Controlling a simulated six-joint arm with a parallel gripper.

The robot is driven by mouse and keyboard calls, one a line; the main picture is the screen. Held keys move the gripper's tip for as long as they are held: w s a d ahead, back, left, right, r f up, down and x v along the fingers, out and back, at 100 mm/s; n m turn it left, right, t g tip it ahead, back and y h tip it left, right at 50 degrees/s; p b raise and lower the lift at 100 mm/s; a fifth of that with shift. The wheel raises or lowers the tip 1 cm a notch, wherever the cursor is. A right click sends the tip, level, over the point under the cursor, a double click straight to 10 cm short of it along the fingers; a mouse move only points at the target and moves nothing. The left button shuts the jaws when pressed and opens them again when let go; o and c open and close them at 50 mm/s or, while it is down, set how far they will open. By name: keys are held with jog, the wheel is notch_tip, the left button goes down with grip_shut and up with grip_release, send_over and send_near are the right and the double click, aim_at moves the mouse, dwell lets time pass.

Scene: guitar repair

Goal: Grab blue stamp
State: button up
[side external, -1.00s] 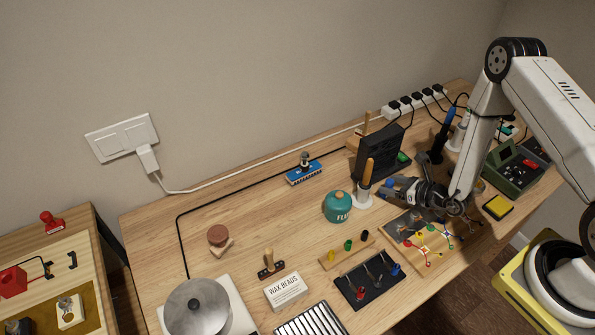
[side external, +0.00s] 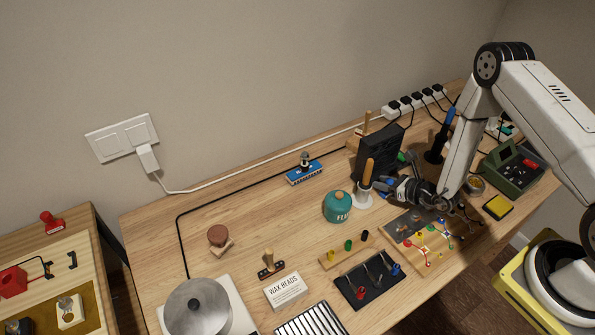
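A small blue item (side external: 386,181), which may be the blue stamp, shows at the tip of my gripper, just right of the wooden-handled tool in its white stand. It is small and partly hidden, so its shape is unclear. My gripper (side external: 392,188) is low over the right part of the table, pointing left, with its fingers beside or around this blue item. I cannot tell whether the fingers touch it or how far apart they are. A separate blue block (side external: 303,174) with a dark knob on top stands at the back middle, away from my gripper.
The wooden-handled tool (side external: 367,172) and a black upright box (side external: 378,152) stand close to my gripper. A teal flux tin (side external: 338,207) is to the left. A board with coloured clips (side external: 428,247) lies in front.

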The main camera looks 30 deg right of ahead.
grip_shut()
jog(key=shift+r, duration=0.2)
notch_tip(320, 180, up, 18)
jog(key=shift+f, duration=0.2)
dwell(0.8)
dwell(0.5)
